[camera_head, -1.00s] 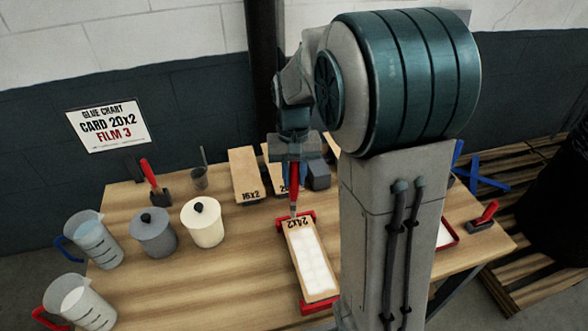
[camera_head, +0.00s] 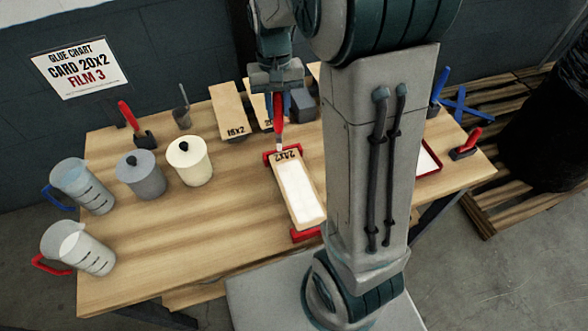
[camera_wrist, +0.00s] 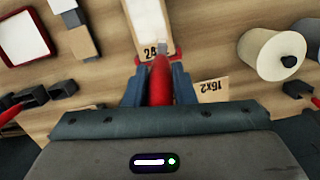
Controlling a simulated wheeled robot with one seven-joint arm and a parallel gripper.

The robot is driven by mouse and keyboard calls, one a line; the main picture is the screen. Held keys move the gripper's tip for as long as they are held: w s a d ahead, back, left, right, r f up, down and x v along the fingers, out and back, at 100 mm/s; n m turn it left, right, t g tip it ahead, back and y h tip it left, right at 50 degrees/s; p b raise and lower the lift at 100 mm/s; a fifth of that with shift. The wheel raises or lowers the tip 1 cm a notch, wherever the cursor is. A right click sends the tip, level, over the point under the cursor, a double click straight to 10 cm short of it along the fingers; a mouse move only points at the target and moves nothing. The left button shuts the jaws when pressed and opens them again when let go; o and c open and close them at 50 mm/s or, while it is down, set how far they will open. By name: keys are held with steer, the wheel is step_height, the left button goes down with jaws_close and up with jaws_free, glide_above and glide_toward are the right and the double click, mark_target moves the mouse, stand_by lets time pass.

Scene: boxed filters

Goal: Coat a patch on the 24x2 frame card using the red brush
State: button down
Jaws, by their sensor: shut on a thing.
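The 24x2 frame card (camera_head: 310,224) lies in a red holder (camera_head: 306,235) on the table, with a white area covering most of its face below the printed label. It also shows at the top of the wrist view (camera_wrist: 143,14), partly cut off. My gripper (camera_head: 278,100) is shut on the red brush (camera_head: 278,110), held upright with its tip down at the card's labelled far end. Whether the tip touches the card cannot be told. In the wrist view the brush's red handle (camera_wrist: 160,80) sits between my two fingers and hides part of the card.
The 16x2 card (camera_head: 230,108) and another card lie behind. A grey pot (camera_head: 140,178), a white pot (camera_head: 189,165) and two jugs (camera_head: 82,187) (camera_head: 78,250) stand left. A red-rimmed tray (camera_head: 428,158) is right, partly behind my arm. A sign (camera_head: 80,68) reads "Card 20x2, Film 3".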

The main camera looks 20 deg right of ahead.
steer(key=shift+f, duration=0.1)
steer(key=b, duration=0.2)
steer(key=shift+f+b, duration=0.25)
steer(key=shift+b, duration=0.65)
steer(key=shift+r+b, duration=0.1)
steer(key=shift+b, duration=0.85)
